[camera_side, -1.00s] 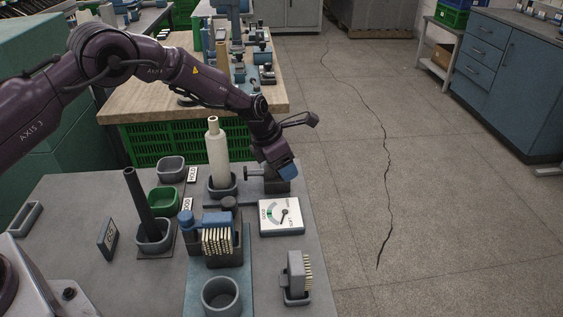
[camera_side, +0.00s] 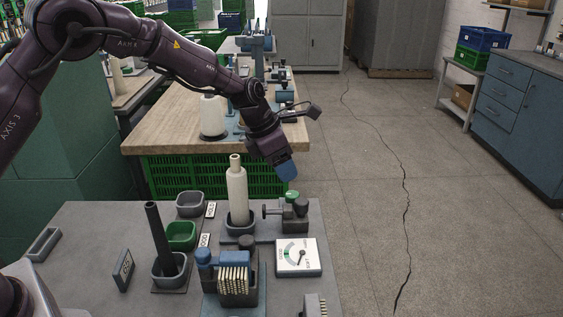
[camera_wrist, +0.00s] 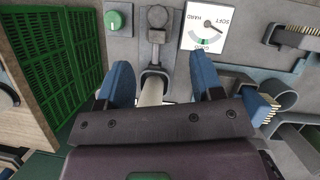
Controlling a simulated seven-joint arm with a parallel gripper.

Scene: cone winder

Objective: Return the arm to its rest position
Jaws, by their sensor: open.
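My gripper (camera_side: 287,172) hangs in the air above the back right of the grey bench (camera_side: 95,235), higher than the clamp fixture with its green knob (camera_side: 292,196). In the wrist view, the two blue fingers of my gripper (camera_wrist: 164,82) stand apart with nothing held. The green knob also shows in the wrist view (camera_wrist: 114,19). The cream cone (camera_side: 237,190) stands upright in a grey holder, left of my gripper. A pale bar-like part shows beyond the gap between the fingers; I cannot tell whether it is the cone.
A dial gauge (camera_side: 298,257), a brush block (camera_side: 233,280) and a dark upright cone (camera_side: 158,235) stand on the bench. A green cup (camera_side: 181,235) sits behind. A wooden table (camera_side: 170,130) stands beyond. The floor at right is open.

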